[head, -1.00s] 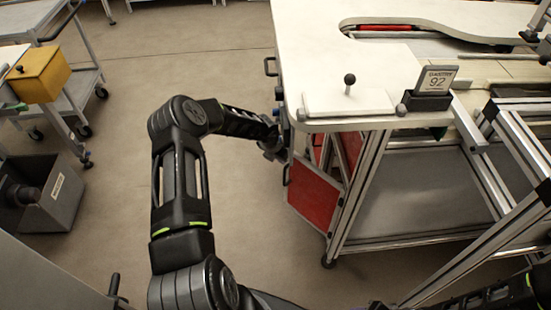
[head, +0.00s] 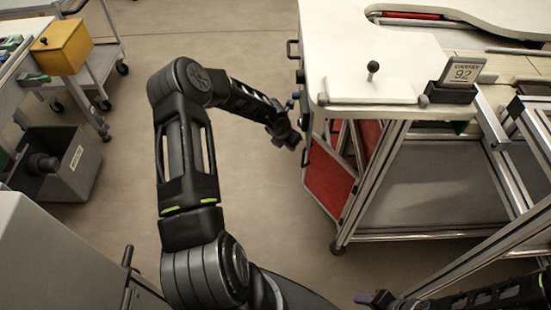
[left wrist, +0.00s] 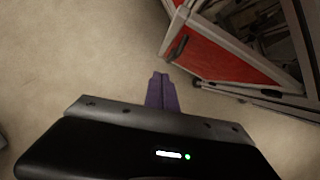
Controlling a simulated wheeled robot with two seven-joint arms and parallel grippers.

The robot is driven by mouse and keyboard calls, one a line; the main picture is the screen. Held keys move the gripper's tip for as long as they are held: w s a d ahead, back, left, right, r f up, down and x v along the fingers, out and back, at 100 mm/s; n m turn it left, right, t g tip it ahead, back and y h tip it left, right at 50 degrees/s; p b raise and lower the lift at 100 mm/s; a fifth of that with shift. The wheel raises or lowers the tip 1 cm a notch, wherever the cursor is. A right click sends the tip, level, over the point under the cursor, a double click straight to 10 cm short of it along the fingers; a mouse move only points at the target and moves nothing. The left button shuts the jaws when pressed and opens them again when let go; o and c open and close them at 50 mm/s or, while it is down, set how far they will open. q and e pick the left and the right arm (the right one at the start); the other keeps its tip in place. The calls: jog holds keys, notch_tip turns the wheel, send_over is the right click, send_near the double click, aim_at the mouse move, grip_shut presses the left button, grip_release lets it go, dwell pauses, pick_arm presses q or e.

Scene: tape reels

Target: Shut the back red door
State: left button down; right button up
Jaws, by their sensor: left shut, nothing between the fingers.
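A red door (head: 328,180) in a pale metal frame stands open at the near left side of the white-topped bench (head: 372,54). More red panel (head: 370,135) shows inside the opening behind it. In the left wrist view the red door (left wrist: 222,60) is at upper right, with a dark handle near its left edge. My left gripper (head: 295,142) is beside the bench's left side, close to the door's upper left edge. Its purple fingers (left wrist: 162,92) are together over floor, apart from the door. My right gripper (head: 378,299) is partly seen at the bottom edge; its jaws are unclear.
A small sign (head: 460,74) and a black-knobbed plate (head: 373,91) are on the bench top. Metal rails (head: 500,165) fill the right. A grey bin (head: 75,165) and a cart with a yellow box (head: 62,48) stand at left. Floor between is open.

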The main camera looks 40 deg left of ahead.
pick_arm(q)
jog(key=s+b, duration=0.1)
jog(key=s, duration=0.7)
jog(key=shift+s+a, duration=0.15)
jog(key=shift+s, duration=0.05)
